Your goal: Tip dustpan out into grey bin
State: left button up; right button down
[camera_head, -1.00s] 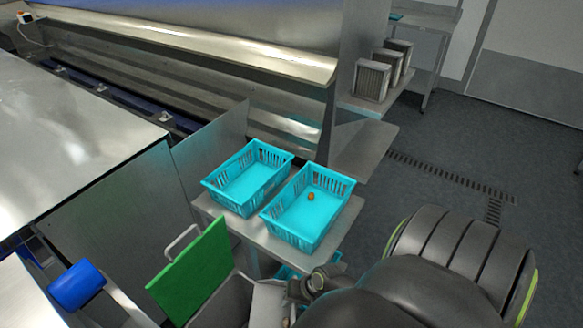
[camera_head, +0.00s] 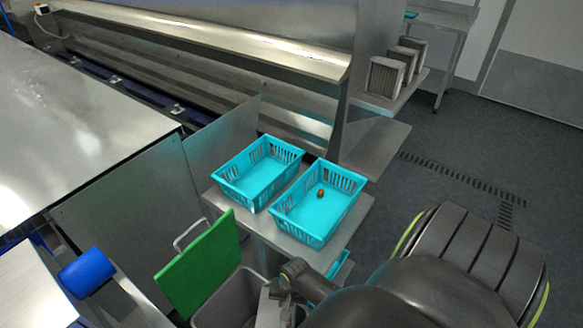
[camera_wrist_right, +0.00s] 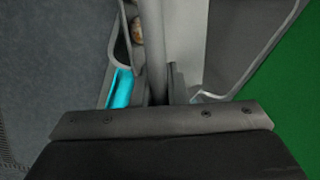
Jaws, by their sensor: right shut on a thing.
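The grey bin (camera_head: 236,291) stands at the bottom of the head view with its green lid (camera_head: 200,262) swung up. It also shows in the wrist view (camera_wrist_right: 245,40), with the green lid (camera_wrist_right: 292,90) at the far right. My right gripper (camera_head: 288,284) is shut on the dustpan (camera_head: 268,306), a light grey piece at the bin's right side, partly hidden by my arm. In the wrist view its handle (camera_wrist_right: 155,45) runs up from the jaws. A small brown thing (camera_wrist_right: 137,30) shows left of the handle; I cannot tell whether it lies in the pan. My left gripper is out of view.
Two turquoise baskets (camera_head: 258,170) (camera_head: 318,205) stand on a steel shelf behind the bin; the right one holds a small brown date (camera_head: 320,193). A blue cylinder (camera_head: 87,272) is at the left. Grey floor (camera_head: 460,130) is open at the right.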

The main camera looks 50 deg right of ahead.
jog(key=w+a+g+h+b, duration=0.5)
jog(key=w+a+g+b, duration=0.1)
jog(key=w+b, duration=0.1)
jog(key=shift+w+r+g, duration=0.3)
jog(key=shift+w, duration=0.05)
dwell(0.6)
jog(key=shift+r, duration=0.15)
dwell(1.0)
jog(key=shift+p, duration=0.3)
dwell(0.4)
